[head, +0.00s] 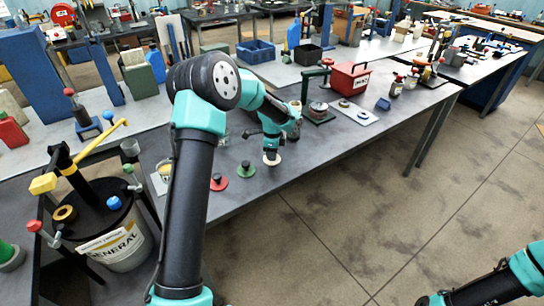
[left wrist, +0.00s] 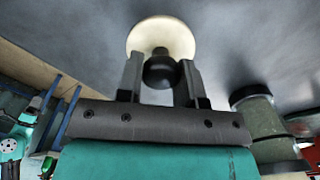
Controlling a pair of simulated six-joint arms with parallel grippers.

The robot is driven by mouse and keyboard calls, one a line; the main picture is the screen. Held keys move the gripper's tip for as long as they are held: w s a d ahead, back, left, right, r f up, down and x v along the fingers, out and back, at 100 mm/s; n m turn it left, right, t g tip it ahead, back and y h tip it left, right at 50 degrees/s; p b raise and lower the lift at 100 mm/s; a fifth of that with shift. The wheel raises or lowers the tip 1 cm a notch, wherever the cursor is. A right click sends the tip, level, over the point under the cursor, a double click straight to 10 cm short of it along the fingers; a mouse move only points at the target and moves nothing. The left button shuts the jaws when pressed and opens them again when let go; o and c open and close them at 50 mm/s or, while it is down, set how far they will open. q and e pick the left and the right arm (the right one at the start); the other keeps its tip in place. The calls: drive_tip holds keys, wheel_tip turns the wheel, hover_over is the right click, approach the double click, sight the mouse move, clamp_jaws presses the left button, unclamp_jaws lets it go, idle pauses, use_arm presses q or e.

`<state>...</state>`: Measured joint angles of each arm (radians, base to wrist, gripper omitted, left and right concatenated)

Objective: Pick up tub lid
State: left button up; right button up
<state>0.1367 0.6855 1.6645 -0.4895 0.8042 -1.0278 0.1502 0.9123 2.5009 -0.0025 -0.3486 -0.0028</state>
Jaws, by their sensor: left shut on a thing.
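The tub lid, a cream disc (head: 271,160) with a black knob, is under my left gripper (head: 271,151) over the grey bench. In the left wrist view the cream disc (left wrist: 161,36) lies beyond the fingertips. Its black knob (left wrist: 160,72) is between the two fingers of the left gripper (left wrist: 160,84), which is shut on it. I cannot tell whether the disc touches the bench. A small open tub (head: 163,171) with yellow contents stands left of my left arm. My right arm shows only at the bottom right; its gripper is out of view.
A red-knobbed lid (head: 219,183) and a green lid (head: 246,169) lie on the bench near the gripper. A large labelled drum (head: 125,243) stands at the lower left. A red toolbox (head: 350,78) stands farther back. The bench's front edge is close to the gripper.

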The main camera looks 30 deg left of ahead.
use_arm(q)
drive_tip(key=shift+r, duration=0.15)
drive_tip(key=shift+r, duration=0.65)
wheel_tip(320, 180, up, 2)
drive_tip(key=s+d+r, duration=0.1)
drive_tip(key=s+d, duration=0.7)
drive_tip(key=s, duration=0.5)
drive_tip(key=shift+s+d+r, duration=0.15)
drive_tip(key=shift+s+r, duration=0.05)
drive_tip(key=shift+s, duration=0.15)
